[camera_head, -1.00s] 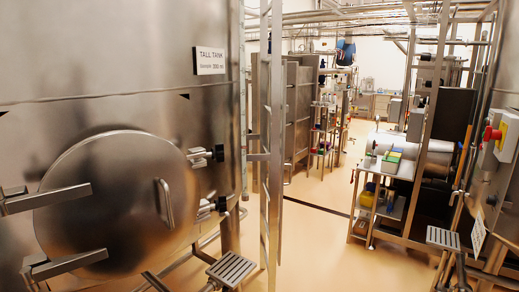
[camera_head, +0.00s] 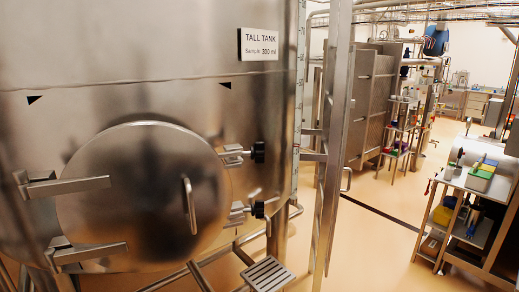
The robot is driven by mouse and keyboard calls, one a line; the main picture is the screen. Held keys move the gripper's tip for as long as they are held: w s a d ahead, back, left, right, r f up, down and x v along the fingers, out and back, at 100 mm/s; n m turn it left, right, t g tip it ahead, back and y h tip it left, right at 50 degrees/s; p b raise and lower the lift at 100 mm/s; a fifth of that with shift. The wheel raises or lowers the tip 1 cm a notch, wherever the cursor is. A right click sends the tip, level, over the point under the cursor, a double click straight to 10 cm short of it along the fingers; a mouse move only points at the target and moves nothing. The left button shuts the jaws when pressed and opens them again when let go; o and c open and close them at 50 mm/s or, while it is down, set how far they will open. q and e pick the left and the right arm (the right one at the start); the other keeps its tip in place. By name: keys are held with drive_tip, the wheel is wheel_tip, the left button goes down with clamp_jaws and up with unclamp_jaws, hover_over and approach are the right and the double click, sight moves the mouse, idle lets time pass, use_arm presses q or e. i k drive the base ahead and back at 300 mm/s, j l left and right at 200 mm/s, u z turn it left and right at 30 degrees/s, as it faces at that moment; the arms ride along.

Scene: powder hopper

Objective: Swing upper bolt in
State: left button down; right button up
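The round steel door (camera_head: 140,195) with a vertical bar handle (camera_head: 189,205) lies against the front of the tall tank (camera_head: 150,50). At its right rim are two bolts with black knobs. The upper bolt (camera_head: 258,152) has its knob to the right of the rim, beside a metal bracket (camera_head: 232,155). The lower bolt (camera_head: 258,209) sits below it in a similar position. It is too small to tell whether either bolt sits in its slot. Neither of my grippers shows in this view.
Two hinge arms (camera_head: 68,187) reach onto the door's left side. A slatted step (camera_head: 267,273) stands low at the right of the door, near a steel upright frame (camera_head: 333,130). A cart (camera_head: 470,180) stands at far right. The floor (camera_head: 370,250) between is clear.

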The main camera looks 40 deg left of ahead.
sight(248, 152)
drive_tip(key=i+u, duration=0.2)
drive_tip(key=u, duration=0.2)
drive_tip(key=i+l+u, duration=0.2)
drive_tip(key=u, duration=0.25)
drive_tip(key=i+l+u, duration=0.15)
drive_tip(key=u, duration=0.25)
drive_tip(key=i+l+u, duration=0.15)
drive_tip(key=u, duration=0.25)
drive_tip(key=l+u, duration=0.45)
drive_tip(key=i+j+z, duration=0.1)
drive_tip(key=i, duration=0.1)
